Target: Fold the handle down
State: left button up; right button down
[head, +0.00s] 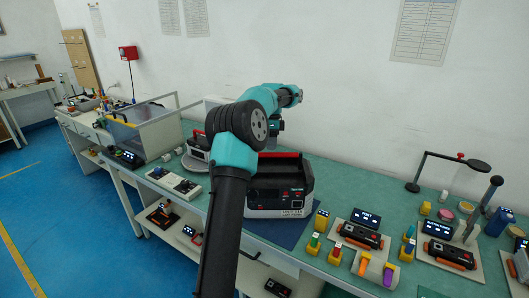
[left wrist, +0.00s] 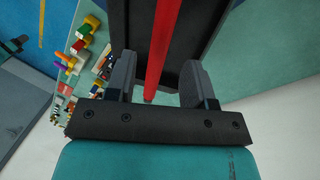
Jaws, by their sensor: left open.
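The black power unit (head: 277,199) stands on a dark blue mat on the green bench, its front panel facing me. Its red handle (head: 280,154) shows along the top edge; I cannot tell its exact angle from the head view. In the left wrist view the red handle (left wrist: 161,45) runs lengthwise over the dark unit, with its near end between my open left fingers. My left gripper (left wrist: 158,68) is open, with visible space on both sides of the handle. In the head view its fingers are hidden or too small to make out. My right gripper is not in view.
Right of the unit are several yellow holders (head: 321,218) with coloured tools and a black device on a pale tray (head: 341,241). A lamp (head: 449,160) rises at the right. The mat (head: 288,232) is bare before the unit.

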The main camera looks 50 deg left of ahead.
pick_arm(q)
jog(key=shift+s+d+f, duration=0.15)
jog(key=shift+f, duration=0.8)
jog(key=shift+s+d+f, duration=0.1)
jog(key=shift+d+f, duration=0.05)
jog(key=shift+f, duration=0.75)
jog(key=shift+c, duration=0.4)
grip_shut()
